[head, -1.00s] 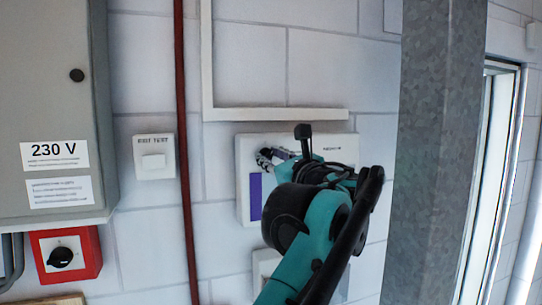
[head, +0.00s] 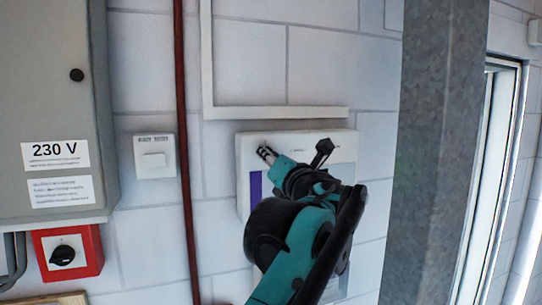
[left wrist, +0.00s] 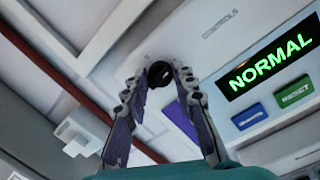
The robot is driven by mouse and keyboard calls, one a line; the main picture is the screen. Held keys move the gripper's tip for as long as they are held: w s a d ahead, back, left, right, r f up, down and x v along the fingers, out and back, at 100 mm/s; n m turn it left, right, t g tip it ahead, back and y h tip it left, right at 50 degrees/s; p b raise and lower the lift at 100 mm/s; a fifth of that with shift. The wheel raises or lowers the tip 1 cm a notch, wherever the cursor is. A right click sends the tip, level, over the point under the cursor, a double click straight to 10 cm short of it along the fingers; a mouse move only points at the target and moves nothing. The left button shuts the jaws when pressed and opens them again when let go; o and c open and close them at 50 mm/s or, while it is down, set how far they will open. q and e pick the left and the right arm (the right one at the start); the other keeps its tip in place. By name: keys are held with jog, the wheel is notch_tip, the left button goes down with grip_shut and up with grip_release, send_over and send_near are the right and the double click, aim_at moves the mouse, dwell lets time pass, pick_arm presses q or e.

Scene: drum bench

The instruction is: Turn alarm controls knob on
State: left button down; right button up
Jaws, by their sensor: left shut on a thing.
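The white alarm controls panel (head: 344,142) is on the block wall in the head view, partly hidden by my arm. In the left wrist view, the panel (left wrist: 222,52) carries a "CONTROLS" label and a lit green "NORMAL" display (left wrist: 271,63). A round black knob (left wrist: 159,72) sits on it, between my fingertips. My left gripper (head: 266,154) reaches the panel's upper left. In the left wrist view, my left gripper (left wrist: 156,78) is shut on the knob, one finger on each side. The knob's pointer direction cannot be made out. My right gripper is out of view.
A blue button (left wrist: 249,117) and a green RESET button (left wrist: 294,95) are below the display. A red vertical pipe (head: 184,150), a white switch (head: 154,160), a grey 230 V cabinet (head: 50,100) and a red switch box (head: 66,252) are left. A steel column (head: 432,150) stands right.

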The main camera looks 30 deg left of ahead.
pick_arm(q)
jog(key=shift+f+m, duration=0.1)
jog(key=shift+m, duration=0.4)
jog(key=c, duration=1.2)
grip_release()
jog(key=shift+d, duration=0.1)
jog(key=v, duration=1.2)
jog(key=shift+s, duration=0.1)
